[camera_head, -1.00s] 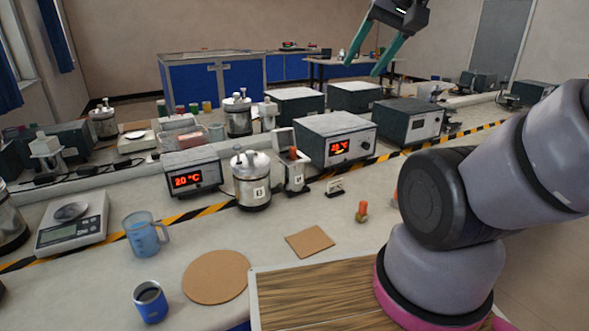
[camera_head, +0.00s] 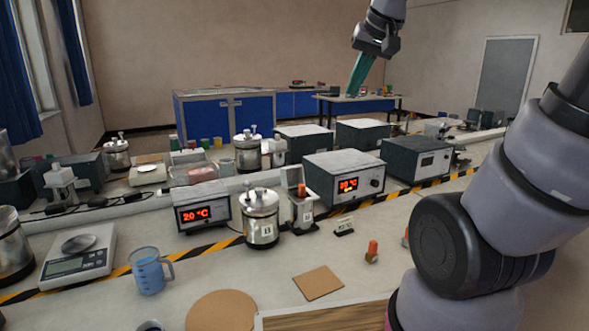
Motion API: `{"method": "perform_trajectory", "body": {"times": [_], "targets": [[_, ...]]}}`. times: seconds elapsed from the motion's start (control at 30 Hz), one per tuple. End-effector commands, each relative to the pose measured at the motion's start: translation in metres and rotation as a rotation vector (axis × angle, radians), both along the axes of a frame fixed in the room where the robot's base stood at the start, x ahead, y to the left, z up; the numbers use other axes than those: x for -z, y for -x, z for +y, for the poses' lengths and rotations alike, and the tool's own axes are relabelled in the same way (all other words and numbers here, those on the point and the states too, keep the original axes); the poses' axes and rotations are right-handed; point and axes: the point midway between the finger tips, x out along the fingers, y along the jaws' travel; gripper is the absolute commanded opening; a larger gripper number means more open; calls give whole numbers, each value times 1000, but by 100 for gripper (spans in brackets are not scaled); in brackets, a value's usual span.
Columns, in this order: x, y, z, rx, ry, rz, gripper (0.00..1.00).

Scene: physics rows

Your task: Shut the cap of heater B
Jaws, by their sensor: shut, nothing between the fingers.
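A small white heater (camera_head: 302,212) stands on the bench between a metal vessel and a display box. Its cap (camera_head: 291,179) stands up, open, at the back. An orange-topped vial (camera_head: 302,190) shows in its top. The heater's front label is too small to read surely. The metal vessel (camera_head: 262,228) to its left has a lid on and a label that looks like B. My gripper (camera_head: 355,92) is shut and empty, with teal fingers pointing down. It appears high above the bench, up and to the right of the heater in the picture, apart from it.
Display boxes stand left (camera_head: 202,207) and right (camera_head: 345,177) of the heater. A small sign (camera_head: 344,227) and another orange-topped vial (camera_head: 372,252) are in front. A blue mug (camera_head: 148,272) and scale (camera_head: 80,262) stand left. Bench is clear around the square cork mat (camera_head: 318,282).

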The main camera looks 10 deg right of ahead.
Motion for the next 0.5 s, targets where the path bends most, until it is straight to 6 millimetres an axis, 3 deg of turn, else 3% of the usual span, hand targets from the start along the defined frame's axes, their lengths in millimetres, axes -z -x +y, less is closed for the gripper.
{"method": "perform_trajectory", "body": {"times": [0.03, 0.27, 0.5], "targets": [[0, -22, 2, -19, 16, 10, 0], [6, -115, 11, -113, 89, 30, 0], [39, -213, 25, -217, 153, 48, 0]]}}
